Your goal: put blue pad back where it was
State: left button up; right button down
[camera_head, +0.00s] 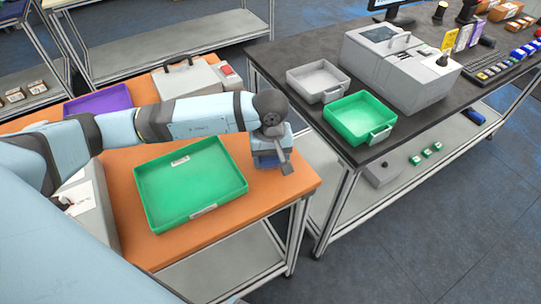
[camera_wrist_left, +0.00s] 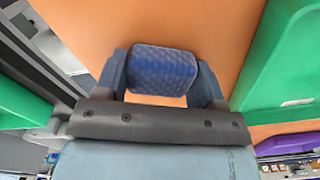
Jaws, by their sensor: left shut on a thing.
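My left gripper (camera_head: 270,160) is over the right end of the orange table (camera_head: 262,196), just right of the large green tray. In the left wrist view its two fingers (camera_wrist_left: 161,78) are shut on the blue pad (camera_wrist_left: 160,70), a small dark-blue block with a textured face. The orange table top shows beyond the pad. In the head view the pad is mostly hidden by the gripper, and I cannot tell whether it touches the table. My right gripper is in neither view.
The large green tray (camera_head: 192,185) lies beside the gripper, empty apart from labels. A purple tray (camera_head: 98,102) is farther back. Across a gap, a dark table holds a small green tray (camera_head: 357,117), a grey tray (camera_head: 318,81) and a grey machine (camera_head: 400,68).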

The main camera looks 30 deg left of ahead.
pick_arm(q)
jog(key=o, duration=0.9)
jog(key=shift+f, duration=0.15)
jog(key=shift+r+p, duration=0.3)
jog(key=shift+r, duration=0.1)
notch_tip(320, 180, up, 12)
jog(key=shift+f+b, duration=0.15)
jog(key=shift+b, duration=0.35)
